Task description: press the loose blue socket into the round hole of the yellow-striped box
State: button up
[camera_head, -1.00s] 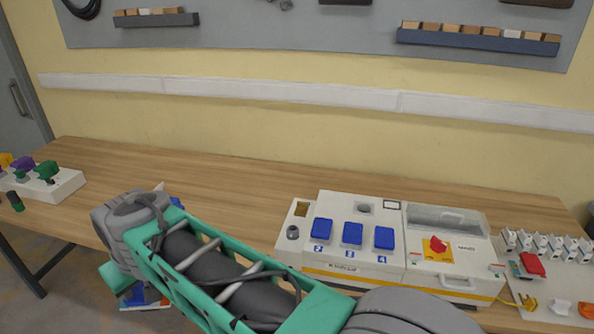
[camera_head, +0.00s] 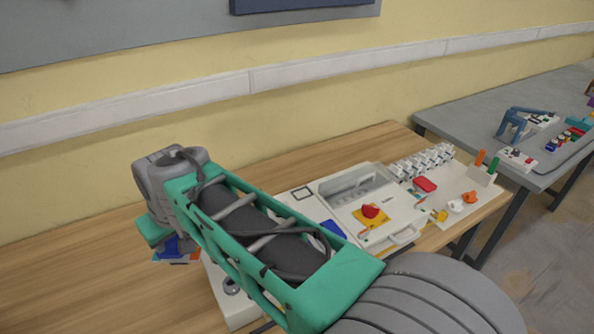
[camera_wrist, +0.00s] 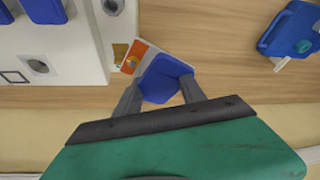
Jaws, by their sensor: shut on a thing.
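My gripper (camera_wrist: 162,95) is shut on the blue socket (camera_wrist: 165,78), whose flat blue face shows between the fingers in the wrist view. In the head view, part of the socket (camera_head: 172,250) shows under my wrist. An orange and white part (camera_wrist: 133,58) shows beside it; I cannot tell whether it belongs to the socket. The yellow-striped box (camera_head: 340,185) is largely behind my arm in the head view. The wrist view shows its white top (camera_wrist: 75,50) to the left of the socket, with a round hole (camera_wrist: 38,66) and another round fitting (camera_wrist: 112,6). The socket is apart from both.
A red switch (camera_head: 370,211) and a clear-lidded compartment (camera_head: 350,182) are on the box. A white board with small parts (camera_head: 470,190) lies right of it. Another blue object (camera_wrist: 290,30) lies on the wooden table in the wrist view. Bare wood (camera_head: 60,270) is left of my gripper.

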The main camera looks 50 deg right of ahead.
jog(key=w+d+n+y, duration=0.1)
jog(key=w+d+n, duration=0.3)
jog(key=d, duration=1.1)
jog(key=s+d+f+n+y+p, duration=0.1)
jog(key=s+d, duration=0.1)
jog(key=d, duration=0.6)
jog(key=s+d+f, duration=0.1)
jog(key=d+f, duration=0.1)
jog(key=d, duration=0.6)
jog(key=shift+g, duration=0.3)
jog(key=shift+s+f+b, duration=0.2)
jog(key=shift+f+b, duration=1.5)
jog(key=shift+f, duration=0.4)
jog(key=shift+s+f, duration=0.1)
jog(key=shift+f+b, duration=0.85)
jog(key=shift+f, duration=0.1)
